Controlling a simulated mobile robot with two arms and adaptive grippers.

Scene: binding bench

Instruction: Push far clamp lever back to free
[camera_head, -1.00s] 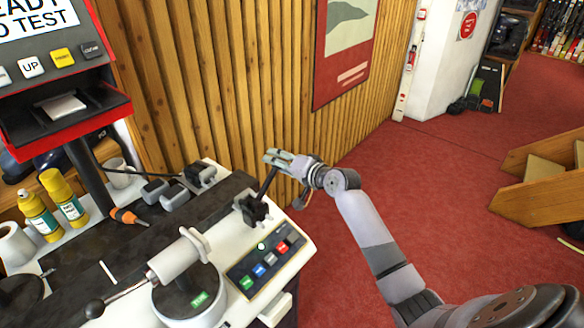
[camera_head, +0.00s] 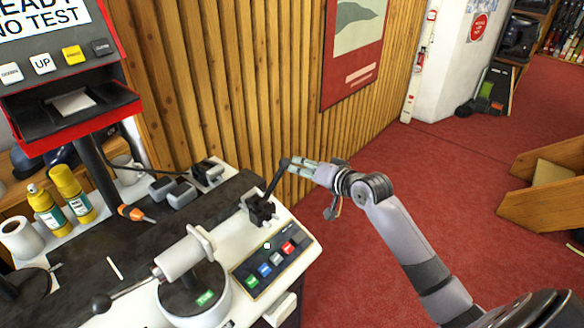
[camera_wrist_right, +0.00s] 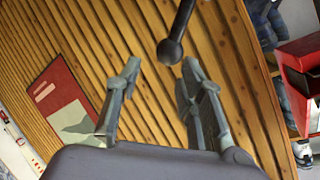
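The far clamp (camera_head: 261,209) is a black block on the white bench machine. Its dark lever (camera_head: 274,182) tilts up and to the right in the head view, ending in a round black knob. My right gripper (camera_head: 291,165) is beside the knob, its fingertips pointing left towards it. In the right wrist view the gripper (camera_wrist_right: 160,75) is open, with nothing held. The lever's knob (camera_wrist_right: 170,51) shows beyond the fingertips, in line with the gap between them; contact is not visible. My left gripper is not in view.
A white cylinder on a round base (camera_head: 194,290) and a ball-ended handle (camera_head: 101,303) stand nearer. A button panel (camera_head: 270,266) lies below the clamp. Yellow bottles (camera_head: 72,194) and an orange-handled tool (camera_head: 135,213) are left. A slatted wood wall (camera_head: 230,90) stands behind.

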